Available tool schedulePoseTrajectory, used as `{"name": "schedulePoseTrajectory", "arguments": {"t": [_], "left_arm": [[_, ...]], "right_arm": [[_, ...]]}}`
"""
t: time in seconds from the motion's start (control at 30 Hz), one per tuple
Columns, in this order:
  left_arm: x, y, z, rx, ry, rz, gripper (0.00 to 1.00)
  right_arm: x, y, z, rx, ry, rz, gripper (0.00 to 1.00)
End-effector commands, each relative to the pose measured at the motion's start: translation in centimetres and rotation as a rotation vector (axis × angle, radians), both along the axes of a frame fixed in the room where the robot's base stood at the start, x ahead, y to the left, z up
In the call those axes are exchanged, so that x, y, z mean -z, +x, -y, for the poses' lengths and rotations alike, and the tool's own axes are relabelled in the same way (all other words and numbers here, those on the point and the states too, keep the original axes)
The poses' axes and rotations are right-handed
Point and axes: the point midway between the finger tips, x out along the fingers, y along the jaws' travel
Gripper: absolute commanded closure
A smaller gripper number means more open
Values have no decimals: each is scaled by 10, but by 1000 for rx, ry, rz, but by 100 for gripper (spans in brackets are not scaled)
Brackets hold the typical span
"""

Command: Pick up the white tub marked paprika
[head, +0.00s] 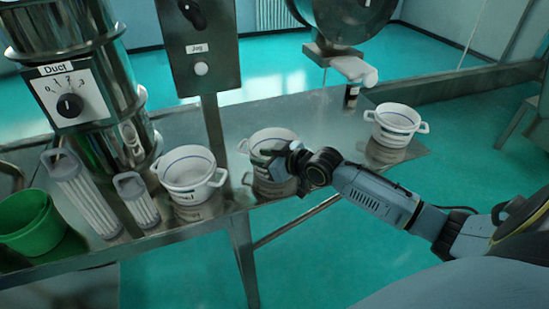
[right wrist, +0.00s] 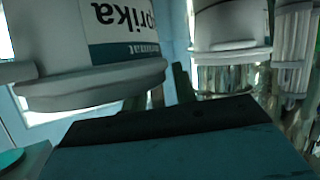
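Three white two-handled tubs stand on the steel bench. The middle tub (head: 272,137) is at the right gripper (head: 280,163), which covers the lower right of its front and its label in the head view. In the right wrist view, which is upside down, a close tub (right wrist: 85,45) shows the letters "prika" on its label, so the middle tub appears to be the paprika one. The fingers are small and dark, and I cannot make out their gap or any contact with the tub. My left gripper is not in view.
Another tub (head: 187,172) stands left of the middle one, and one more (head: 395,124) near the bench's right end. Two white ribbed cylinders (head: 90,195) and a green bucket (head: 32,222) are farther left. A control post (head: 213,125) rises behind the tubs.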

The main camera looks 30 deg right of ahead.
Motion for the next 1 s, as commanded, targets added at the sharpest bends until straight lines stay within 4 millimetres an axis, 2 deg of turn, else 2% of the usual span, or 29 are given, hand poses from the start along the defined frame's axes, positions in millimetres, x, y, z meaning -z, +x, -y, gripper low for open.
{"name": "schedulePoseTrajectory", "arguments": {"t": [0.17,0.4,1.0], "left_arm": [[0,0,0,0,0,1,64],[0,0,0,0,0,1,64],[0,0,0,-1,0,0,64]], "right_arm": [[0,0,0,0,0,0,72],[0,0,0,0,0,0,100],[1,0,0,1,-1,-3,100]]}}
